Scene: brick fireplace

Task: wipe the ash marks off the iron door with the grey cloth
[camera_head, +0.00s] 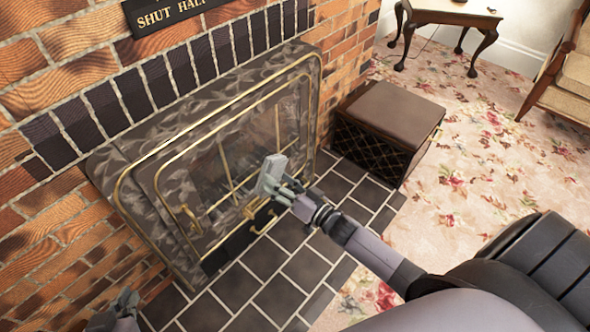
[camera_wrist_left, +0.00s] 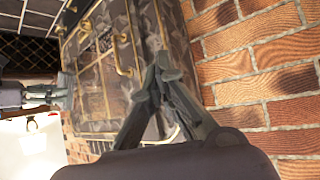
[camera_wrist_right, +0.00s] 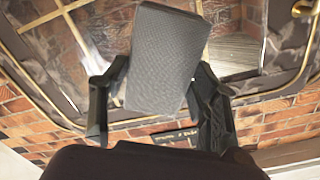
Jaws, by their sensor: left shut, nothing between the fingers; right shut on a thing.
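The iron door (camera_head: 176,188) is dark, mottled and brass-trimmed, with panes behind brass bars, set in the brick fireplace. A pale smeared patch (camera_wrist_right: 92,52) shows on its pane in the right wrist view; I cannot tell whether it is ash or a reflection. My right gripper (camera_head: 278,186) is shut on the grey cloth (camera_head: 270,174), a folded pad, in front of the door's right part. The cloth (camera_wrist_right: 167,58) hides part of the door in the right wrist view. My left gripper (camera_head: 127,303) is shut and empty at the lower left, near the brick wall; its fingers meet in the left wrist view (camera_wrist_left: 160,62).
A brass handle (camera_head: 190,220) sticks out low on the door's left. Dark hearth tiles (camera_head: 275,262) lie before it. A brown-topped box (camera_head: 392,108) stands right of the fireplace. A small table (camera_head: 448,14) and chair (camera_head: 575,75) are farther back on floral carpet.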

